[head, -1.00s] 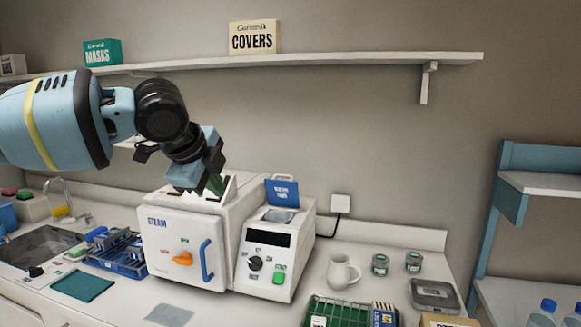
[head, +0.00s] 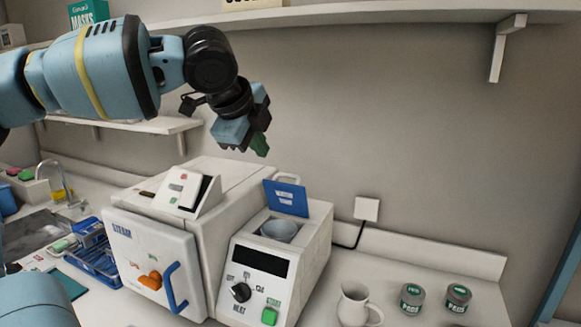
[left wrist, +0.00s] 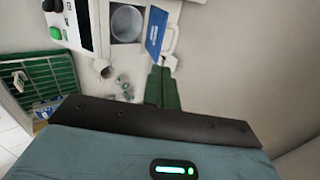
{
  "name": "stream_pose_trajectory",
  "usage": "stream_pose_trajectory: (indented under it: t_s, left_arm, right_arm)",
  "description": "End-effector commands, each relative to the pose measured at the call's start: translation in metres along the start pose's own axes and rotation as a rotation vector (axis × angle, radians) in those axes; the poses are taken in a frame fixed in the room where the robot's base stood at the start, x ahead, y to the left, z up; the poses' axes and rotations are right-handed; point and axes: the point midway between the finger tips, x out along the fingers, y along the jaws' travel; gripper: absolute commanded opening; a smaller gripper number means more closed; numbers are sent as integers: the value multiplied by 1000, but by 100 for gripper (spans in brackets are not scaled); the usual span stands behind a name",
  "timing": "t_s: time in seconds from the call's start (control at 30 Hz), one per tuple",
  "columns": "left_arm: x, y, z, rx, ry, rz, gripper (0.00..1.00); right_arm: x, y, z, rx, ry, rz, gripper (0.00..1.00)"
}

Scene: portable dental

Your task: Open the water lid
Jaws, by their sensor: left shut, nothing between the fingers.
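The water lid (head: 286,198) is a blue panel with white lettering on the white unit with dials. It stands raised behind a round grey opening (head: 279,231), which is uncovered. In the left wrist view the lid (left wrist: 156,30) is seen beside the round opening (left wrist: 127,23). My left gripper (head: 259,146) is in the air above and a little left of the lid, apart from it. Its green fingers (left wrist: 162,88) are shut together with nothing between them. My right gripper is in neither view.
The white steam box (head: 155,262) with a blue handle stands left of the unit. A white jug (head: 353,305) and two small tins, one here (head: 412,299), stand to the right. A shelf (head: 330,18) runs along the wall above. A green rack (left wrist: 40,82) shows in the wrist view.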

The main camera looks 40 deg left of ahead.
Motion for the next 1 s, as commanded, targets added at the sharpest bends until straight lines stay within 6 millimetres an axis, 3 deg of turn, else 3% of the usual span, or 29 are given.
stream_pose_trajectory:
  t_s: [0.27,0.8,1.0]
  left_arm:
    - [9,0,0,0,-1,2,0]
    - [104,2,0,1,-3,6,0]
    - [122,-15,0,-1,-2,2,0]
  right_arm:
    - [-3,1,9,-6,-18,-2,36]
    - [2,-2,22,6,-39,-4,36]
    - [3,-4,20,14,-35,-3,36]
